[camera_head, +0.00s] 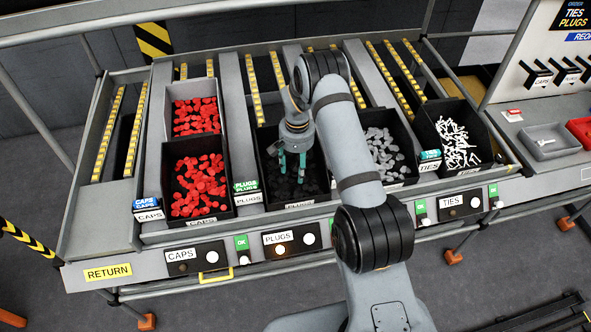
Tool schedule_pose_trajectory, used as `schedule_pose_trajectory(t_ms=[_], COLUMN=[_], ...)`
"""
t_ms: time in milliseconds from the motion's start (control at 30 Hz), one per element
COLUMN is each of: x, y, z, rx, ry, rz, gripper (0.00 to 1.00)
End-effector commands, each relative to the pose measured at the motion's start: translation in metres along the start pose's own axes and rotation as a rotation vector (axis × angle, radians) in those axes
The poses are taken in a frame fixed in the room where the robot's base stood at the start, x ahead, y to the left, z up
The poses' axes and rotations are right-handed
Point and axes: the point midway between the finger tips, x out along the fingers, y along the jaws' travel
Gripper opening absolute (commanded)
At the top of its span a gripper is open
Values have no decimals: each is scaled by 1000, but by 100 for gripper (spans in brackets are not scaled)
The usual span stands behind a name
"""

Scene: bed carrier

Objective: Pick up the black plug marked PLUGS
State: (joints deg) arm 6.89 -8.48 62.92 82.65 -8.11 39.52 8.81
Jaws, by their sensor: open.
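The black plugs (287,190) lie loose as a dark heap in a black bin (263,150) in the middle of the rack. A front label on this bin and a panel label below it (277,238) read PLUGS. Single plugs are hard to tell apart against the dark bin. My gripper (291,174) hangs over this bin with its teal fingers pointing down, open. Its fingertips are close to the heap; I cannot tell whether they touch it. My arm hides part of the bin's right side.
Bins of red caps (200,178) stand to the left. A bin of grey parts (383,150) stands right of my arm, and a bin of white ties (457,140) farther right. A side table with a grey tray (549,143) is at the right edge.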

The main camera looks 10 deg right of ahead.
Motion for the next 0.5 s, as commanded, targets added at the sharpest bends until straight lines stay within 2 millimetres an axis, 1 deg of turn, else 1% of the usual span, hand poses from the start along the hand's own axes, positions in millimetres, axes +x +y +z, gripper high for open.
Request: schedule_pose_trajectory(t_ms=[200, 500], x=[0, 0], y=[0, 0], z=[0, 0], rx=[0, 0], ry=[1, 1], rz=[0, 0], gripper=[47, 29])
